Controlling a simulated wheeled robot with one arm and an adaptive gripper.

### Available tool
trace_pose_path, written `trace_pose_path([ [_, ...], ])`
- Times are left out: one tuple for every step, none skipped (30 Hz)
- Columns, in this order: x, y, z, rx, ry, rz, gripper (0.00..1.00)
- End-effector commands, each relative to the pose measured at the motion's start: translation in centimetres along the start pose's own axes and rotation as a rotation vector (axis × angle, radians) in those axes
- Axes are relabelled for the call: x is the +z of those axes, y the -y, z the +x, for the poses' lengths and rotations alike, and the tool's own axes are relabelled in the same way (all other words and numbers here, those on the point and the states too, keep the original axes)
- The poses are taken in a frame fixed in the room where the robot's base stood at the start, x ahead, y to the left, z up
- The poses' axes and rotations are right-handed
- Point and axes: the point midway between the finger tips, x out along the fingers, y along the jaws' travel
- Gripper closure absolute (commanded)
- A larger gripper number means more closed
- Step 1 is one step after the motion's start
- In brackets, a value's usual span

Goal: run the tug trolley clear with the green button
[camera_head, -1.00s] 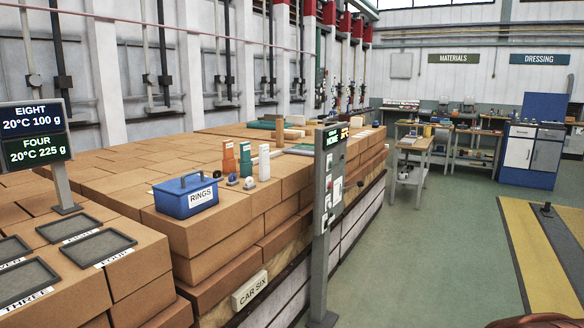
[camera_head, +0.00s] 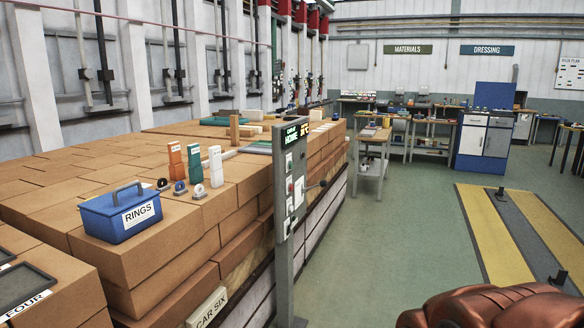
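A grey control post (camera_head: 286,240) stands in front of the brick stack, near the middle of the head view. Its panel (camera_head: 291,180) carries a small lit display (camera_head: 296,132) with green text reading HOME, and small controls below it. A dark lever sticks out at its right side. The controls are too small for me to tell which is the green button. I cannot make out a tug trolley. A copper-brown rounded part of mine fills the lower right corner. My gripper's fingers are not in view.
A long brick stack (camera_head: 240,215) labelled CAR SIX runs along the left. A blue RINGS box (camera_head: 121,212) sits on it, with small upright blocks. Green floor right of the post is clear. Yellow floor strips (camera_head: 492,236) lie at right; benches stand behind.

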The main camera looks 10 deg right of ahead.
Motion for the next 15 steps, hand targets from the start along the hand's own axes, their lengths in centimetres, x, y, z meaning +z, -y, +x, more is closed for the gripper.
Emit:
trace_pose_path([
  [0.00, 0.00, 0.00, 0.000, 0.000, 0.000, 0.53],
  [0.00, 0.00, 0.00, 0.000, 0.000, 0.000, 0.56],
  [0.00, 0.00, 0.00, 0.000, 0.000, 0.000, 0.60],
  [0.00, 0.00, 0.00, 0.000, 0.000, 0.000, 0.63],
  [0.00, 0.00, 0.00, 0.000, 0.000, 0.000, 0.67],
  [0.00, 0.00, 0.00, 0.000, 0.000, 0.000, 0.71],
  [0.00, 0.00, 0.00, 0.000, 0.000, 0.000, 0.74],
  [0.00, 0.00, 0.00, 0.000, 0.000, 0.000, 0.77],
  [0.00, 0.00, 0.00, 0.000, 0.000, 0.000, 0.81],
  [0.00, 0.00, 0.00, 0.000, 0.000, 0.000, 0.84],
  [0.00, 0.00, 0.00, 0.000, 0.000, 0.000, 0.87],
  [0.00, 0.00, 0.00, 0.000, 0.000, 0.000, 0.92],
  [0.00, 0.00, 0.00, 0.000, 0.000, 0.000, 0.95],
  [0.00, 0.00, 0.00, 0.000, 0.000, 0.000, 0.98],
  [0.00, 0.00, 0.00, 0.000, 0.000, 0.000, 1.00],
])
